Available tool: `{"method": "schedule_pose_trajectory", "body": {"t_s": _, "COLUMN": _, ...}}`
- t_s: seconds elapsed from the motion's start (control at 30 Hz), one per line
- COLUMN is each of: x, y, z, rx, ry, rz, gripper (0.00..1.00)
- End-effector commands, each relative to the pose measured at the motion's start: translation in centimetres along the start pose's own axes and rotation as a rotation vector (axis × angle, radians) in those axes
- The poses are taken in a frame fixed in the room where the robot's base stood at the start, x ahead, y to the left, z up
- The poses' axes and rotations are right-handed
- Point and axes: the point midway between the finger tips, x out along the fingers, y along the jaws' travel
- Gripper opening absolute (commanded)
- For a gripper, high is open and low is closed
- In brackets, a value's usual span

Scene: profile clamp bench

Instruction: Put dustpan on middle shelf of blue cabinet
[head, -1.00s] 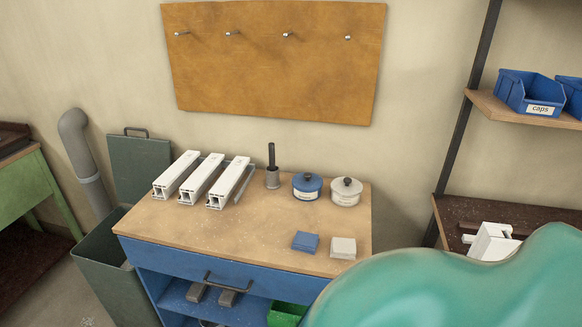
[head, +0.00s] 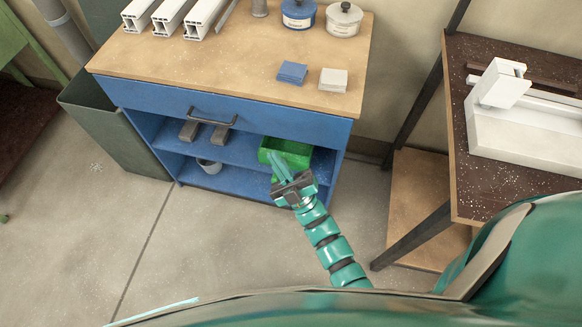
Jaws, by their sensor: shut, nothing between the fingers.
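The blue cabinet (head: 230,90) stands ahead, with a drawer on top and open shelves below. A green open-topped, tray-like thing (head: 297,150) sits at the right end of its middle shelf (head: 237,152). It may be the dustpan, but I cannot tell for sure; no handle shows clearly. My gripper (head: 273,158) is shut and empty in front of the cabinet. Its fingertips overlap the left part of the green thing in the picture; I cannot tell whether they touch it.
Grey blocks (head: 205,132) lie left on the middle shelf, and a grey cup (head: 208,165) stands below. A green bin (head: 115,140) stands left of the cabinet. A brown-topped bench (head: 490,185) with a white machine (head: 525,130) is at right. The floor in front is clear.

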Motion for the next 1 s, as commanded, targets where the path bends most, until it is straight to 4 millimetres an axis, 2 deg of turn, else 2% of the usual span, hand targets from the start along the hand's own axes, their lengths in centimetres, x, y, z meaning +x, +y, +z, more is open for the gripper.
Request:
{"method": "schedule_pose_trajectory", "body": {"t_s": 0.03, "x": -1.4, "y": -3.8, "z": 2.2, "rx": -0.041, "ry": -0.057, "rz": -0.089, "gripper": 0.0}}
{"method": "schedule_pose_trajectory", "body": {"t_s": 0.17, "x": -4.5, "y": -12.0, "z": 7.1, "rx": -0.207, "ry": -0.21, "rz": -0.336, "gripper": 0.0}}
{"method": "schedule_pose_trajectory", "body": {"t_s": 0.2, "x": -5.8, "y": -14.4, "z": 8.5, "rx": -0.265, "ry": -0.246, "rz": -0.415, "gripper": 0.0}}
{"method": "schedule_pose_trajectory", "body": {"t_s": 0.3, "x": -9.2, "y": -19.8, "z": 11.8, "rx": -0.428, "ry": -0.319, "rz": -0.611, "gripper": 0.0}}
{"method": "schedule_pose_trajectory", "body": {"t_s": 0.4, "x": -13.0, "y": -23.8, "z": 14.8, "rx": -0.614, "ry": -0.37, "rz": -0.794, "gripper": 0.0}}
{"method": "schedule_pose_trajectory", "body": {"t_s": 0.5, "x": -16.7, "y": -26.5, "z": 17.8, "rx": -0.82, "ry": -0.41, "rz": -0.962, "gripper": 0.0}}
{"method": "schedule_pose_trajectory", "body": {"t_s": 0.6, "x": -19.9, "y": -27.9, "z": 20.4, "rx": -1.042, "ry": -0.439, "rz": -1.108, "gripper": 0.0}}
{"method": "schedule_pose_trajectory", "body": {"t_s": 0.7, "x": -22.3, "y": -28.2, "z": 22.6, "rx": -1.276, "ry": -0.463, "rz": -1.229, "gripper": 0.0}}
{"method": "schedule_pose_trajectory", "body": {"t_s": 0.83, "x": -24.1, "y": -27.2, "z": 24.6, "rx": -1.589, "ry": -0.508, "rz": -1.344, "gripper": 0.0}}
{"method": "schedule_pose_trajectory", "body": {"t_s": 1.0, "x": -24.9, "y": -24.6, "z": 25.0, "rx": -1.97, "ry": -0.61, "rz": -1.424, "gripper": 0.0}}
